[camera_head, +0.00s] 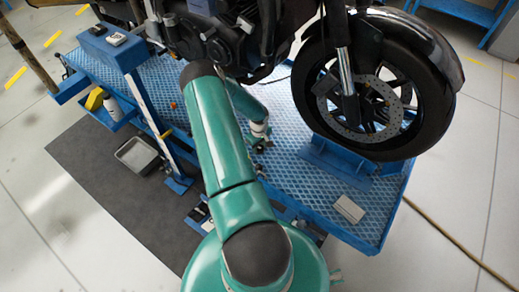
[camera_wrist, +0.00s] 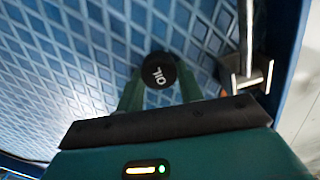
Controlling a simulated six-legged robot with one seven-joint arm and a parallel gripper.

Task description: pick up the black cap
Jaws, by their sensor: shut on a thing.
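The black cap (camera_wrist: 157,71) is round and has white "OIL" lettering on its face. In the wrist view it sits between the two green fingers of my gripper (camera_wrist: 159,82), which are shut on it. The blue diamond-pattern platform (camera_wrist: 60,60) lies behind the cap. In the head view my gripper (camera_head: 261,142) is over the middle of the blue platform (camera_head: 285,115), below the motorcycle's engine. The cap is too small to make out there.
The motorcycle's front wheel (camera_head: 375,90) stands in a blue chock (camera_head: 335,157) at right. A pale box (camera_head: 348,208) lies near the platform's front edge. A blue stand (camera_head: 140,95) rises at left. A metal bracket (camera_wrist: 245,77) is right of the cap.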

